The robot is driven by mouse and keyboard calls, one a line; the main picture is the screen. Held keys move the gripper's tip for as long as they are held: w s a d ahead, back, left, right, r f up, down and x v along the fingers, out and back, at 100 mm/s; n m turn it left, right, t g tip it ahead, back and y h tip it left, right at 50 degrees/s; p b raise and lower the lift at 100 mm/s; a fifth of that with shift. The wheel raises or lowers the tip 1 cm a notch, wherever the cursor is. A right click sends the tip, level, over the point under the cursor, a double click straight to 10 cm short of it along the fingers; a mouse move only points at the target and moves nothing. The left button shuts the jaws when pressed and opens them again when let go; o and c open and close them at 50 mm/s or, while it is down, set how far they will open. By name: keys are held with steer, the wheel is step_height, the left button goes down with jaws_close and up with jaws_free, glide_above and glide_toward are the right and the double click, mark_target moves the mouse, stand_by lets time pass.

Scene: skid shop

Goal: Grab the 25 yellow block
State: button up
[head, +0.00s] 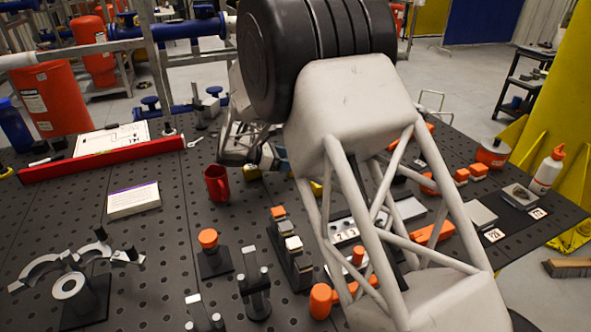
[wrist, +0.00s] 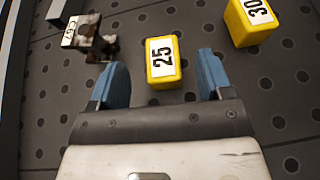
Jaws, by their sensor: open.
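The yellow block marked 25 (wrist: 163,72) lies on the dark perforated table in the wrist view. It is between and slightly beyond the tips of my gripper (wrist: 162,80), whose two blue fingers are spread wide, one on each side. No contact shows, and the height gap is hard to judge. In the head view my gripper (head: 268,158) is mostly hidden by my arm.
In the wrist view, a yellow block marked 30 (wrist: 252,20) lies at the upper right, and a metal piece tagged C57 (wrist: 88,38) stands close to the left finger.

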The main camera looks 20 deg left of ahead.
steer(key=shift+x, duration=2.6)
steer(key=shift+f, duration=0.1)
steer(key=c, duration=1.1)
steer(key=shift+o, duration=0.2)
step_height(320, 180, up, 10)
